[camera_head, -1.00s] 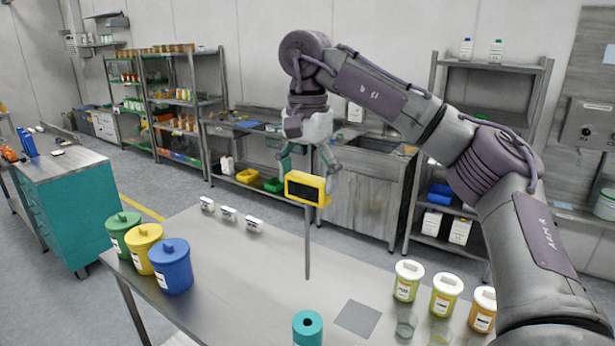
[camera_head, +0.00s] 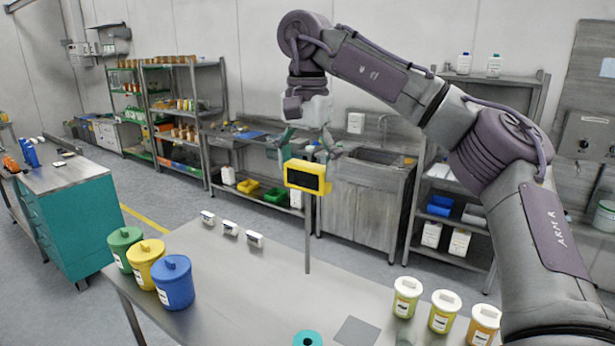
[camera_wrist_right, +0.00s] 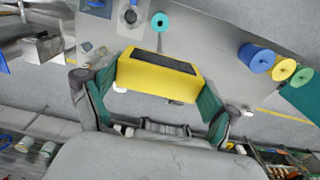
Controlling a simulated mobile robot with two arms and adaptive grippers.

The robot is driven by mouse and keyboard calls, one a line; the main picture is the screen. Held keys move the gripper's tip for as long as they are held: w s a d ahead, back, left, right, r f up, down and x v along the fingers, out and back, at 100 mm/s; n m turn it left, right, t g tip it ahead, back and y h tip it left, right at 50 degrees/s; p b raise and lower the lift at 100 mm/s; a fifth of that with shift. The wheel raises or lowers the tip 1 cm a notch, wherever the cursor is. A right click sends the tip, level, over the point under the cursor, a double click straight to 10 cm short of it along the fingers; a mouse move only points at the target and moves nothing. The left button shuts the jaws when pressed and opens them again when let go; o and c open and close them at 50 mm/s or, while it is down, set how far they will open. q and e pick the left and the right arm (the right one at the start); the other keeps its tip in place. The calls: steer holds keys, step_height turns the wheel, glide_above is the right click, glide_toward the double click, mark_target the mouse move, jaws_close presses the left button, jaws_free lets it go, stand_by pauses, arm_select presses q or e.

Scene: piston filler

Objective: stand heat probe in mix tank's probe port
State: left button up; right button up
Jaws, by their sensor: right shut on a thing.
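The heat probe is a yellow box with a dark screen (camera_head: 302,178) and a long thin metal rod hanging nearly upright below it. My right gripper (camera_head: 306,168) is shut on the box, one finger at each end; the wrist view also shows the box (camera_wrist_right: 160,78) between the fingers. The rod's tip is above or beyond the table's middle; its height is hard to tell. A teal cylinder with a round hole (camera_head: 307,339) is cut off at the bottom edge; its top shows in the wrist view (camera_wrist_right: 160,21). I cannot identify the mix tank or its port. My left gripper is not in view.
Green, yellow and blue lidded tubs (camera_head: 174,284) stand at the table's left. Three small white blocks (camera_head: 230,228) lie along its far edge. Yellow-green and orange lidded jars (camera_head: 444,312) stand at the right, near a grey square (camera_head: 357,332). The table (camera_head: 260,290) is clear in the middle.

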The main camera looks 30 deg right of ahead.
steer(key=shift+r, duration=3.85)
steer(key=shift+f, duration=0.1)
